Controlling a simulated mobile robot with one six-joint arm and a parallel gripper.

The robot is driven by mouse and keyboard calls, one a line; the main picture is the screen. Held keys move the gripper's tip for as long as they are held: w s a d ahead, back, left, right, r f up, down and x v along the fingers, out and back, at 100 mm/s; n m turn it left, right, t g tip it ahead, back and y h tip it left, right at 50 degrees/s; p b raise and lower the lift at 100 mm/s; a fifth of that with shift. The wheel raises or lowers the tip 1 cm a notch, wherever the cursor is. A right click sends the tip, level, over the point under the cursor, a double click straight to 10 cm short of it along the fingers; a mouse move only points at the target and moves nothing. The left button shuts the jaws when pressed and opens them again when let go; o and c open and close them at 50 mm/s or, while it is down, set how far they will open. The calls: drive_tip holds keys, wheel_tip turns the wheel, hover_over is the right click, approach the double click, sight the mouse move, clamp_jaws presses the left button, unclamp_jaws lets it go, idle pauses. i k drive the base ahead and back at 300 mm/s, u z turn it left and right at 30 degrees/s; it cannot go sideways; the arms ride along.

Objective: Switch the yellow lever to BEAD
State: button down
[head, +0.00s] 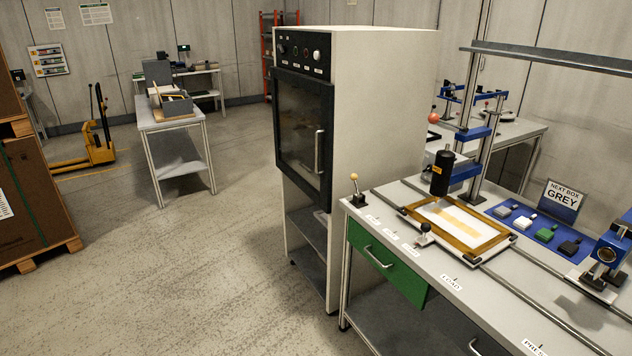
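The lever has a small yellow-orange ball knob (354,177) on a thin stem. It rises from a small dark base (358,201) at the near left corner of the grey workbench (425,262). The stem looks close to upright, with a slight lean that I cannot judge exactly. Small white labels (392,235) run along the bench edge near the lever. Their text is too small to read, so I cannot tell which one says BEAD. My gripper is not in this view.
A tall oven-like cabinet (385,110) stands just left of the bench. Beside the lever are a wooden frame (487,245), a black cylinder (437,172) on a blue bracket and a red-knobbed handle (433,118).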

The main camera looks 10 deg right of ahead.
sight(354, 176)
drive_tip(key=z, duration=1.3)
drive_tip(key=k, duration=0.1)
drive_tip(key=u, duration=2.45)
drive_tip(key=k, duration=1.35)
drive_tip(key=z, duration=0.3)
drive_tip(key=i, duration=1.45)
drive_tip(key=u, duration=0.4)
drive_tip(key=i, duration=0.6)
drive_tip(key=u, duration=0.25)
